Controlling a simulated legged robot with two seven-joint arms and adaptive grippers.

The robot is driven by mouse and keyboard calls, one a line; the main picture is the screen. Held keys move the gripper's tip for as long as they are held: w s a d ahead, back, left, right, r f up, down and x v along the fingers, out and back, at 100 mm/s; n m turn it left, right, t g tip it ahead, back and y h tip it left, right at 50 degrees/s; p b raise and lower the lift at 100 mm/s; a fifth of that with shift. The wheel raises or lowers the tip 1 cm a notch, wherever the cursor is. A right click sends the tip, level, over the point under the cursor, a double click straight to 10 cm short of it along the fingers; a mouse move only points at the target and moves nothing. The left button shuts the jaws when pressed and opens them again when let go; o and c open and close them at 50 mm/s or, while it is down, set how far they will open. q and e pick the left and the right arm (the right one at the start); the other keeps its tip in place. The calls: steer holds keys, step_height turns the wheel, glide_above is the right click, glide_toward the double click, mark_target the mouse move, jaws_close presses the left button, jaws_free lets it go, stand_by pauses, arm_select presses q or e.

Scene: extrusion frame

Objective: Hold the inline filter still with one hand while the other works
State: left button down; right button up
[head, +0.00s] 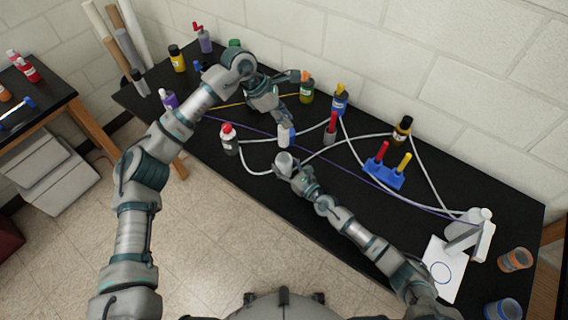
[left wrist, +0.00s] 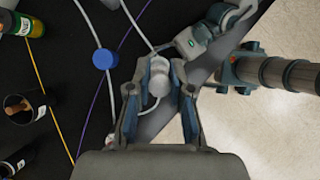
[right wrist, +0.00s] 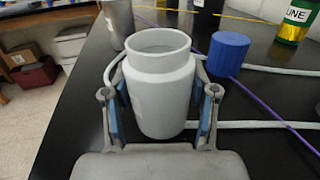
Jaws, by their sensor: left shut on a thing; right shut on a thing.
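My left gripper (head: 285,126) is shut on a small white body (left wrist: 158,82) with pale tubing near both its ends. It looks like the inline filter, but its details are small. My right gripper (right wrist: 160,105) is shut on a white, open-topped jar-like piece (right wrist: 160,75), upright between its blue-padded fingers. In the head view, my right gripper (head: 285,163) is just in front of and below the left one. A blue round cap (left wrist: 105,58) is beside the left fingers. It also shows behind the jar in the right wrist view (right wrist: 229,53).
Pale tubes (head: 365,135) and a purple line (head: 235,125) cross the black table. A red-capped bottle (head: 229,140) stands left of the grippers. A blue rack (head: 384,175) and a dispenser (head: 470,228) are to the right. Several bottles line the back.

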mark_target(284, 139)
arm_select(q)
steer(key=shift+f, duration=4.9)
steer(key=c, duration=1)
jaws_free()
steer(key=shift+r, duration=0.1)
steer(key=v, duration=1.1)
steer(key=shift+a+r, duration=0.25)
steer(key=shift+r, duration=0.05)
